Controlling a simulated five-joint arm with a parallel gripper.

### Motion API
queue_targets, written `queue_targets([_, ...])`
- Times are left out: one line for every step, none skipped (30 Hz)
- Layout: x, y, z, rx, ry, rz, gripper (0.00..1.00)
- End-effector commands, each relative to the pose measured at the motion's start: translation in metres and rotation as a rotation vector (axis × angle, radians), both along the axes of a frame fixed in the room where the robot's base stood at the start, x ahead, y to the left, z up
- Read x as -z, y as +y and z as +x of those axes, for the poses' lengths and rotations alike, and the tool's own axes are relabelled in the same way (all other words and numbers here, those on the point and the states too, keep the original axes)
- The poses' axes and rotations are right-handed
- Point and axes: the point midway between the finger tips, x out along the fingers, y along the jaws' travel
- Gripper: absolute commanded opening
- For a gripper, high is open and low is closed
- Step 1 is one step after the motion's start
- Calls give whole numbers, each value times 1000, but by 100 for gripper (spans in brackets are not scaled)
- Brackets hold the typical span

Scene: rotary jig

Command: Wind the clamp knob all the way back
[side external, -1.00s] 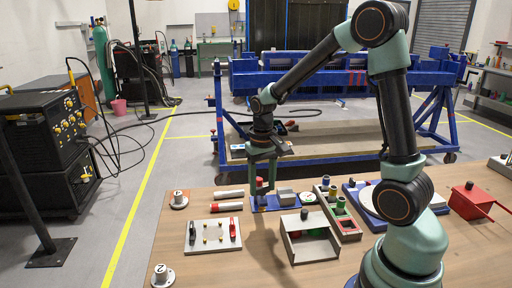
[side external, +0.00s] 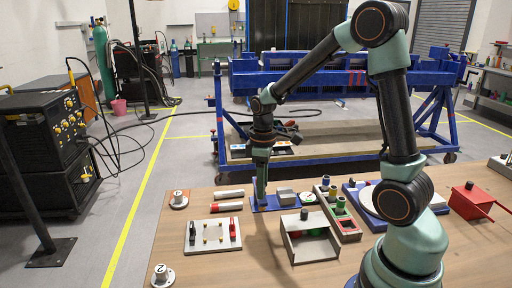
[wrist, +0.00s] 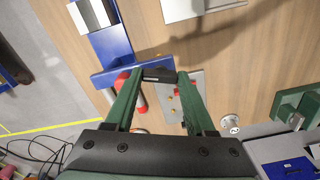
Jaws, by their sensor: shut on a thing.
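The clamp has a blue base (side external: 273,203) with a grey block (side external: 286,196) on it, near the far edge of the table in the side view. In the wrist view its blue end wall (wrist: 142,66) crosses the top middle, and the grey block shows at the upper left. My gripper (side external: 262,205) points down at the left end of the clamp. In the wrist view my gripper (wrist: 158,77) is shut on the dark clamp knob (wrist: 158,75), one finger at each end. In the side view the fingers hide the knob.
A grey plate (side external: 212,246) with pegs and red and black handles is nearer. Bare table lies in front.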

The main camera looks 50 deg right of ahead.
Motion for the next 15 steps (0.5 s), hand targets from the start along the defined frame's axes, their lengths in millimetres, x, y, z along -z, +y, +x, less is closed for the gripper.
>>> queue_targets([-1, 0, 1, -42, -5, -1, 0])
queue_targets([-1, 0, 1, -67, -5, -2, 0])
queue_targets([-1, 0, 1, -99, -5, -2, 0])
queue_targets([-1, 0, 1, -121, -5, -2, 0])
queue_targets([-1, 0, 2, -142, -5, -2, 0])
queue_targets([-1, 0, 2, -170, -5, -2, 0])
queue_targets([-1, 0, 2, -190, -5, -2, 0])
queue_targets([-1, 0, 2, -207, -5, -2, 0])
queue_targets([-1, 0, 2, -230, -5, -2, 0])
queue_targets([-1, 0, 2, -246, -5, -2, 0])
queue_targets([-1, 0, 2, -261, -5, -2, 0])
queue_targets([-1, 0, 2, -279, -5, -2, 0])
queue_targets([-1, 0, 2, -291, -5, -2, 0])
queue_targets([-1, 0, 2, -302, -5, -2, 0])
queue_targets([-1, 0, 2, -315, -5, -2, 0])
